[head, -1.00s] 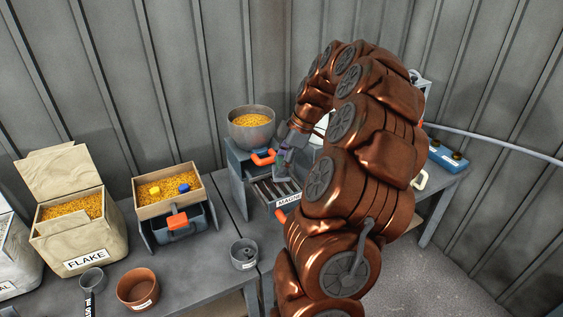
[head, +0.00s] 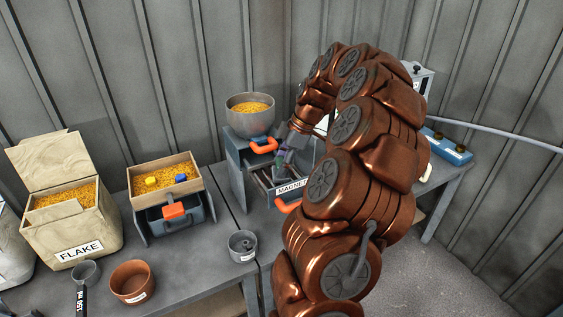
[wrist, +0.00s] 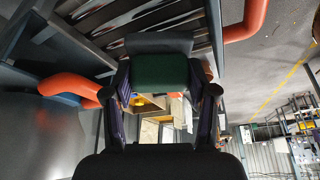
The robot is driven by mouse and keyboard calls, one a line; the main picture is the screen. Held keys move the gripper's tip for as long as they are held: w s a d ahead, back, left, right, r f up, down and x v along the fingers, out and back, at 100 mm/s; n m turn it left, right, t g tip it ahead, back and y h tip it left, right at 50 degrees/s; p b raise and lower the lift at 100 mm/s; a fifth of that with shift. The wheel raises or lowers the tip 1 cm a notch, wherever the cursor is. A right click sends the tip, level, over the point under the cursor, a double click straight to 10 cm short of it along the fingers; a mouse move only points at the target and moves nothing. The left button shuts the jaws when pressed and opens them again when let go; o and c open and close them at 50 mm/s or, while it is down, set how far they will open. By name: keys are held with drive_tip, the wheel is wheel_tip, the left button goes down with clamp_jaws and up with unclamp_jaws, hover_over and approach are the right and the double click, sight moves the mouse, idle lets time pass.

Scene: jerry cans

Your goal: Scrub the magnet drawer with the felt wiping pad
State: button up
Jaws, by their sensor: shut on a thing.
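My gripper (wrist: 160,98) is shut on the felt wiping pad (wrist: 160,72), a green block with a grey face. The pad is at the bars of the magnet drawer (wrist: 150,12) in the wrist view; I cannot tell whether it touches them. In the head view the magnet drawer (head: 291,186), with its "MAGNET" label, is pulled out under a hopper bowl (head: 250,107) full of yellow grain. My gripper (head: 286,163) is over the drawer there, and my arm hides its right part. Orange handles show on the unit.
To the left stand a wooden sieve box (head: 164,178) of grain and a "FLAKE" sack (head: 75,228). A grey cup (head: 243,246), a brown bowl (head: 133,282) and a scoop (head: 84,274) stand in front. A blue box (head: 447,147) is at right.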

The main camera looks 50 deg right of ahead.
drive_tip(key=shift+f+b, duration=0.9)
drive_tip(key=shift+f, duration=0.35)
idle(0.8)
drive_tip(key=shift+w+d+r, duration=0.1)
drive_tip(key=shift+w+d, duration=0.15)
drive_tip(key=shift+w, duration=0.4)
drive_tip(key=shift+w+d, duration=0.2)
drive_tip(key=shift+w, duration=0.4)
drive_tip(key=shift+w+d+r, duration=0.1)
drive_tip(key=shift+w+d, duration=0.15)
drive_tip(key=shift+w, duration=0.4)
drive_tip(key=shift+f+b, duration=0.3)
drive_tip(key=shift+b, duration=0.2)
drive_tip(key=shift+s, duration=0.1)
drive_tip(key=shift+s+a+b, duration=0.2)
drive_tip(key=shift+s+b, duration=0.15)
drive_tip(key=shift+b, duration=0.05)
drive_tip(key=shift+s+a+r+b, duration=0.1)
drive_tip(key=shift+s+a+b, duration=0.2)
drive_tip(key=shift+s+b, duration=0.35)
drive_tip(key=shift+s+a+r+b, duration=0.1)
drive_tip(key=shift+s+a+b, duration=0.25)
drive_tip(key=shift+s, duration=0.5)
drive_tip(key=shift+d, duration=0.15)
